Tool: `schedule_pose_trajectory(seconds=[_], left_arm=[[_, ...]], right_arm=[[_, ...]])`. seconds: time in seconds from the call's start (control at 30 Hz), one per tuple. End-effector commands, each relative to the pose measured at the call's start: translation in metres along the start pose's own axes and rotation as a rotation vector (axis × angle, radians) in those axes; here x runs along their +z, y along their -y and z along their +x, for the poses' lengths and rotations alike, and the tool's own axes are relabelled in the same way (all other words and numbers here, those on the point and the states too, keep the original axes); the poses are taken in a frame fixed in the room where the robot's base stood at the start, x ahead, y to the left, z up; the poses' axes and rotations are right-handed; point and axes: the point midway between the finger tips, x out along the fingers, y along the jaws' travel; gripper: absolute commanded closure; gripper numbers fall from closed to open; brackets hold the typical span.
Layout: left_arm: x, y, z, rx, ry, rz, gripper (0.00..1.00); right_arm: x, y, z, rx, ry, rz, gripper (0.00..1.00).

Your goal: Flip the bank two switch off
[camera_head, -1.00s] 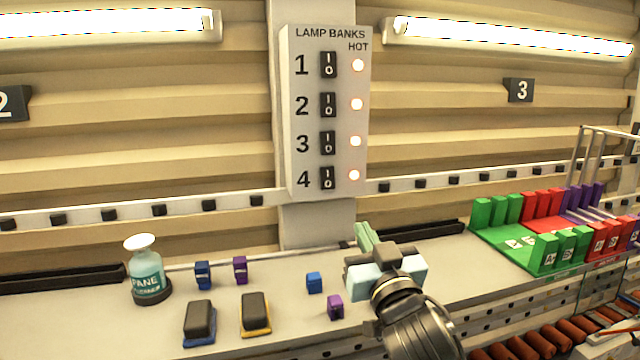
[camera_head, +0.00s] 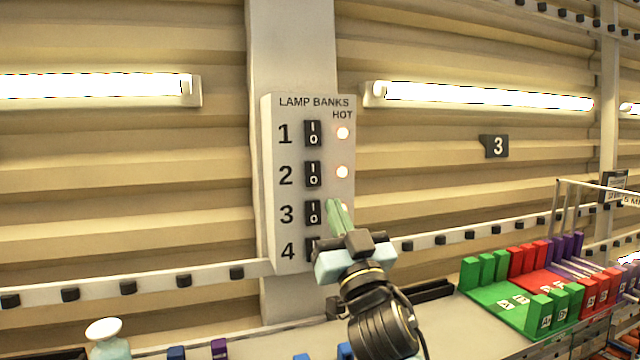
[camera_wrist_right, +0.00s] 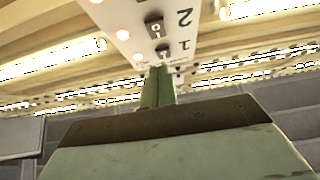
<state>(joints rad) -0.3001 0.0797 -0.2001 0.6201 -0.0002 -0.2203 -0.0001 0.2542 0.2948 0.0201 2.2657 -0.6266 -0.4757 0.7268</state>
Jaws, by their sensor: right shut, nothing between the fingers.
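The lamp bank panel (camera_head: 268,180) is a white box on a post, with black rocker switches numbered 1 to 4 and HOT lamps. The bank two switch (camera_head: 313,174) is uncovered in the head view, and its lamp (camera_head: 342,172) glows. It also shows in the right wrist view (camera_wrist_right: 154,25). My right gripper (camera_head: 336,206) is shut and empty. In the head view its green fingertips overlap the panel beside the bank three switch (camera_head: 313,213), over that row's lamp. Contact cannot be told. In the right wrist view the fingertips (camera_wrist_right: 158,75) point toward the panel. My left gripper is out of view.
Lit tube lamps (camera_head: 480,96) are on the wall at both sides of the panel. Below are a bench with a bottle (camera_head: 108,340) and small blocks at left. Green and red racks (camera_head: 500,300) stand at right. A rail (camera_head: 190,279) runs along the wall.

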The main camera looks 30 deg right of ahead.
Motion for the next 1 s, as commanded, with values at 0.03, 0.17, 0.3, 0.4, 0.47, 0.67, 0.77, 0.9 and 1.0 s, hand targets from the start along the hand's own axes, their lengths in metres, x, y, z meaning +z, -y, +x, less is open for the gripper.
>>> schedule_pose_trajectory(seconds=[0.03, 0.17, 0.3, 0.4, 0.47, 0.67, 0.77, 0.9, 1.0], left_arm=[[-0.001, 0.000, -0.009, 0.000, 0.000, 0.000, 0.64], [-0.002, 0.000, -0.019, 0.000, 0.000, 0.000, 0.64], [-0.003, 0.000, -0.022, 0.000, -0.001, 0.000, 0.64], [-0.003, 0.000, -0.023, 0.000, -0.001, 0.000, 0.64], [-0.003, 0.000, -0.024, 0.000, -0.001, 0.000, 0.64], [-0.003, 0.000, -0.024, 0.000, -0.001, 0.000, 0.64], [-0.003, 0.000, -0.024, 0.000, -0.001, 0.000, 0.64], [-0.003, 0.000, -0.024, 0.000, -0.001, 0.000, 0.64], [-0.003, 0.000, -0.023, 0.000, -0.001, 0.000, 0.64]], right_arm=[[-0.004, 0.000, 0.015, -0.001, -0.002, -0.002, 1.00], [-0.004, 0.000, 0.043, -0.001, -0.001, -0.002, 1.00], [0.010, 0.000, 0.061, 0.001, 0.002, 0.000, 1.00], [0.018, 0.000, 0.069, 0.000, 0.001, 0.000, 1.00], [0.022, 0.000, 0.072, 0.001, 0.001, 0.001, 1.00], [0.029, 0.000, 0.077, 0.000, 0.001, 0.001, 1.00], [0.029, 0.000, 0.078, 0.000, 0.001, 0.001, 1.00], [0.029, 0.000, 0.077, 0.000, 0.000, 0.001, 1.00], [0.029, 0.000, 0.077, 0.000, -0.001, 0.001, 1.00]])
